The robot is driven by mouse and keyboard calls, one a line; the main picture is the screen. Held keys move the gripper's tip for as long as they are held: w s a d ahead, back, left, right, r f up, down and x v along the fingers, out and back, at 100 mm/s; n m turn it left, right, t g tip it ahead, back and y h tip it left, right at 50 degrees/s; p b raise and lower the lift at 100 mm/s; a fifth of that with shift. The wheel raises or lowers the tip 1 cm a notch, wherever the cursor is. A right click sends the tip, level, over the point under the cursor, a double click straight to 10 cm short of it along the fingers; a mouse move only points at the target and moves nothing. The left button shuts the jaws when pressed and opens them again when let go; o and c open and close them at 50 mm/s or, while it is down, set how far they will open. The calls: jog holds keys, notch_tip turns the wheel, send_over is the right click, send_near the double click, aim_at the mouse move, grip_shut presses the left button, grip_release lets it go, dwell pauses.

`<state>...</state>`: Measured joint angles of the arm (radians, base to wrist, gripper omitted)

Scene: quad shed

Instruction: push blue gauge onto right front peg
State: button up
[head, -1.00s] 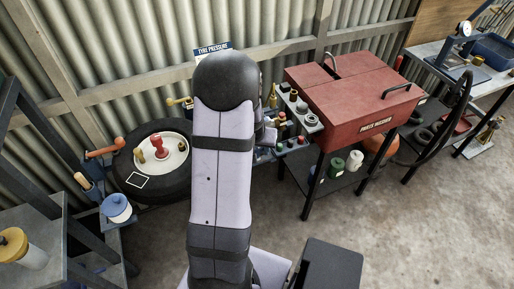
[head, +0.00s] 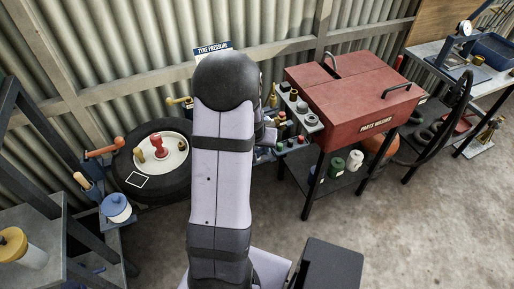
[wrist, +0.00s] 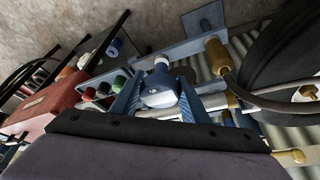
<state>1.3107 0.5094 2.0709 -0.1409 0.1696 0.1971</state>
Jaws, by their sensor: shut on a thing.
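In the wrist view, my gripper (wrist: 158,80) has its two blue ribbed fingers closed on the blue gauge (wrist: 157,97). The gauge has a rounded blue body and a pale top, and sits between the fingers. A grey-blue rail (wrist: 205,72) passes behind it. I cannot make out the right front peg, or whether the gauge touches a peg.
A red parts washer (head: 352,99) stands right of my arm, with a shelf of small coloured fittings beside it. A tyre (head: 180,184) lies to the left. A hose and a brass fitting (wrist: 218,55) lie close right of the gripper. The floor is clear at front right.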

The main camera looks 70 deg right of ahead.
jog(key=shift+f+b, duration=0.4)
jog(key=shift+f, duration=0.15)
jog(key=o, duration=0.9)
jog(key=shift+p+v, duration=3.7)
jog(key=shift+v, duration=1.8)
jog(key=shift+d, duration=0.1)
